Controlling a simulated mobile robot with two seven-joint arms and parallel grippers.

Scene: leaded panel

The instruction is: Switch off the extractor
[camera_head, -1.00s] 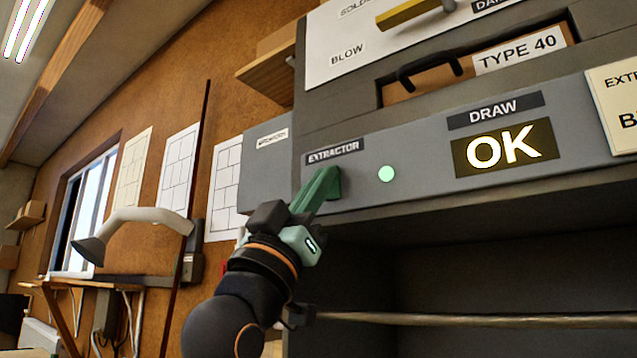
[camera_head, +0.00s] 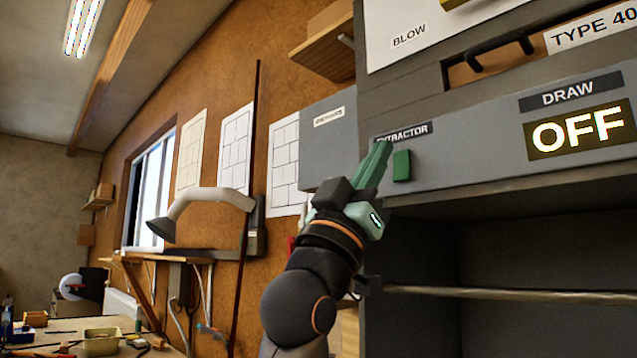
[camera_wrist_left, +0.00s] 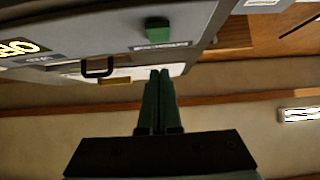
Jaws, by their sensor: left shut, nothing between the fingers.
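The extractor switch (camera_head: 401,165) is a small green block on the grey hood front, under the EXTRACTOR label (camera_head: 403,134). The display (camera_head: 579,128) below the DRAW label reads OFF. My left gripper (camera_head: 385,147) is shut and empty, its green fingers just left of the switch and partly over the label's left end. In the left wrist view the fingertips (camera_wrist_left: 160,73) point up the picture, with a gap between them and the switch (camera_wrist_left: 157,29). My right gripper is not in view.
A black handle (camera_head: 500,52) sits on the TYPE 40 drawer above. A rail (camera_head: 500,294) crosses the dark opening below the panel. A grey lamp-like arm (camera_head: 205,197) stands left of my arm, and a cluttered bench (camera_head: 70,338) is at lower left.

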